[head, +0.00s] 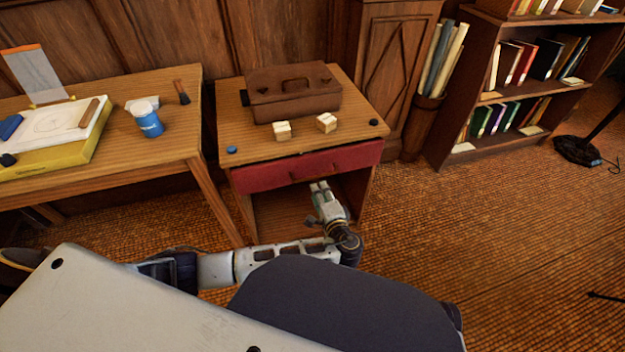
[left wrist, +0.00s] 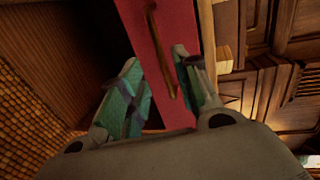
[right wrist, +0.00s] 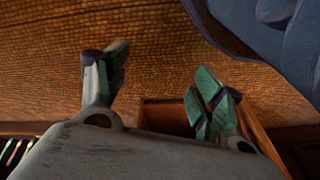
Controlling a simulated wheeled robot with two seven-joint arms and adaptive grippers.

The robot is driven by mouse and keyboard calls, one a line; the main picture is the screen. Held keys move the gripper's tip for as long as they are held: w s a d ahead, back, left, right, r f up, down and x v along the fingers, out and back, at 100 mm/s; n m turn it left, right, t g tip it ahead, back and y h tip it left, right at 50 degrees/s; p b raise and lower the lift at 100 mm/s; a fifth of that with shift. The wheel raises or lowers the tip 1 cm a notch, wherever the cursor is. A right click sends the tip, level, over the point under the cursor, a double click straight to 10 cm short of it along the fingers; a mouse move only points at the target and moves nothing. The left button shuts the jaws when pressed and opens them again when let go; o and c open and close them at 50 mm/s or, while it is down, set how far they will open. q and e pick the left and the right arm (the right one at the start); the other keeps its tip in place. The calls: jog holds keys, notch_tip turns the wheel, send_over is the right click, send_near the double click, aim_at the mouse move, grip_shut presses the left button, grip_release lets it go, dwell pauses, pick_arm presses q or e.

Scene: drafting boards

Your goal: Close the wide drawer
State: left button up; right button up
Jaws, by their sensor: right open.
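The wide drawer (head: 335,161) has a dark red front under the top of a small wooden cabinet. A brown bar handle (head: 300,176) lies along it. How far the drawer stands out is hard to tell. My left gripper (head: 318,186) is just in front of and below the red front, near the handle. In the left wrist view its two green-padded fingers are apart, with the red front (left wrist: 178,30) and the handle (left wrist: 160,50) seen between them. Contact cannot be told. My right gripper (right wrist: 160,68) is open and empty, seen only in the right wrist view.
A brown case (head: 290,95) and two pale blocks (head: 326,123) stand on the cabinet top. The cabinet's lower bay is open. A table (head: 185,100) with a blue jar (head: 147,120) is on the left.

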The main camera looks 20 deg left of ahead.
aim_at(312, 178)
pick_arm(q)
jog(key=shift+b+x, duration=2.25)
jog(key=shift+x, duration=2.3)
pick_arm(e)
notch_tip(312, 178, up, 7)
jog(key=a+t, duration=0.1)
jog(key=shift+w+a+y, duration=0.15)
jog(key=shift+w+y, duration=0.25)
jog(key=shift+w, duration=0.05)
pick_arm(q)
jog(key=shift+c, duration=0.4)
pick_arm(e)
jog(key=shift+f, duration=0.15)
pick_arm(q)
grip_shut()
